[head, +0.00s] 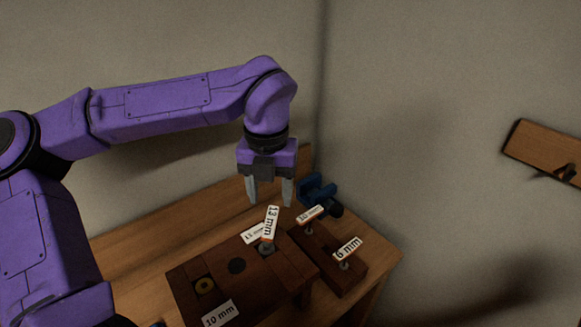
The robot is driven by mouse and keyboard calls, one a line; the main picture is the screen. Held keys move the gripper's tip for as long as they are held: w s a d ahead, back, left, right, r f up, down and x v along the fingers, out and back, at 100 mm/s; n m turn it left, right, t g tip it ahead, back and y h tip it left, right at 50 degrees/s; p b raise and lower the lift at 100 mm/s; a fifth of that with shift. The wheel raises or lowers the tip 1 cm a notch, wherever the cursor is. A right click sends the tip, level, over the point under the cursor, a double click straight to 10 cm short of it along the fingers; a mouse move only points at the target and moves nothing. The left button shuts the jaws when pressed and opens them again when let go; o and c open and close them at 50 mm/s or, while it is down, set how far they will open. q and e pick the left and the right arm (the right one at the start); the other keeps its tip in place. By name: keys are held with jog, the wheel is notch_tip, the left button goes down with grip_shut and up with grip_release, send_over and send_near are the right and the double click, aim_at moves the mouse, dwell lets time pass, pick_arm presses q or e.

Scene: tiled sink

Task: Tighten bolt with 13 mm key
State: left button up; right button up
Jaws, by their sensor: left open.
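The 13 mm key (269,224), with a white label and orange edges, stands slightly tilted at the far right end of a dark wooden block (185,290). Its lower end is at a grey round part, perhaps the bolt (267,247); I cannot tell how well it is seated. A flat 13 mm label lies beside it, partly hidden behind the key. My left gripper (269,192) is open and empty, pointing down above the key, apart from it. My right gripper is not in view.
A darker rack (335,272) to the right holds a 10 mm key (309,215) and a 6 mm key (347,249). A blue object (317,191) sits behind.

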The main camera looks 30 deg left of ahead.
aim_at(271, 219)
pick_arm(q)
jog(key=shift+w+f, duration=0.1)
jog(key=shift+w, duration=0.2)
jog(key=shift+s+d+f, duration=0.1)
jog(key=shift+f, duration=0.05)
jog(key=shift+s+f+b, duration=0.6)
jog(key=shift+s+b, duration=0.25)
jog(key=shift+b, duration=0.15)
jog(key=f+b, duration=0.1)
jog(key=f, duration=0.1)
jog(key=f+b, duration=0.3)
jog(key=f, duration=0.1)
jog(key=shift+w+f+b, duration=0.1)
jog(key=shift+w+b, duration=0.3)
jog(key=shift+s+f+b, duration=0.25)
jog(key=shift+f+b, duration=0.05)
jog(key=shift+f, duration=0.05)
jog(key=shift+w, duration=0.1)
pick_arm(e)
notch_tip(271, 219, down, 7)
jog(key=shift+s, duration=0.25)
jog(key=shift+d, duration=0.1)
pick_arm(q)
jog(key=c, duration=0.9)
jog(key=shift+o, duration=0.2)
